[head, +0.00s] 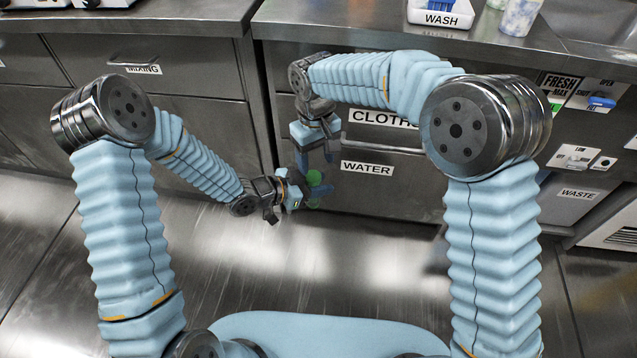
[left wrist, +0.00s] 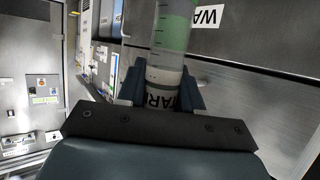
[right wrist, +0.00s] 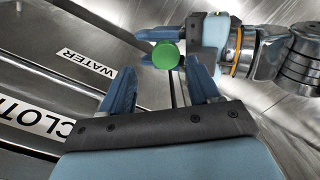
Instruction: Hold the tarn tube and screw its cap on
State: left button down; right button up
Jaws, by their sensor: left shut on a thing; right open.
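The tarn tube (left wrist: 172,55) is clear with graduation marks, a green section and a label reading "TAR". My left gripper (left wrist: 160,88) is shut around its labelled part; in the head view this gripper (head: 301,194) is low in front of the cabinet. The tube's far end is outside the left wrist view. In the right wrist view a round green end (right wrist: 165,55) faces me beside the left fingers; I cannot tell whether it is the cap or how it is seated. My right gripper (right wrist: 163,82) is open and empty, its fingertips just short of that green end.
Steel cabinet fronts labelled "WATER" (head: 367,168) and "CLOTHS" (head: 383,118) stand close behind the grippers. A white wash tray (head: 440,20) and a cup (head: 519,17) sit on the counter above. The floor below the grippers is clear.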

aim_at(313, 176)
jog(key=m, duration=0.4)
jog(key=shift+s+a+r, duration=0.1)
jog(key=shift+r, duration=0.1)
jog(key=m, duration=0.3)
jog(key=r+m, duration=0.1)
jog(key=m, duration=0.2)
jog(key=shift+a+r, duration=0.1)
jog(key=m, duration=0.2)
jog(key=r+m, duration=0.1)
jog(key=m, duration=0.2)
jog(key=r+m, duration=0.1)
jog(key=m, duration=0.1)
jog(key=shift+a, duration=0.2)
jog(key=shift+f, duration=4)
jog(key=shift+c, duration=0.2)
jog(key=c, duration=1)
jog(key=m, duration=0.3)
jog(key=shift+m, duration=0.4)
jog(key=shift+c, duration=0.3)
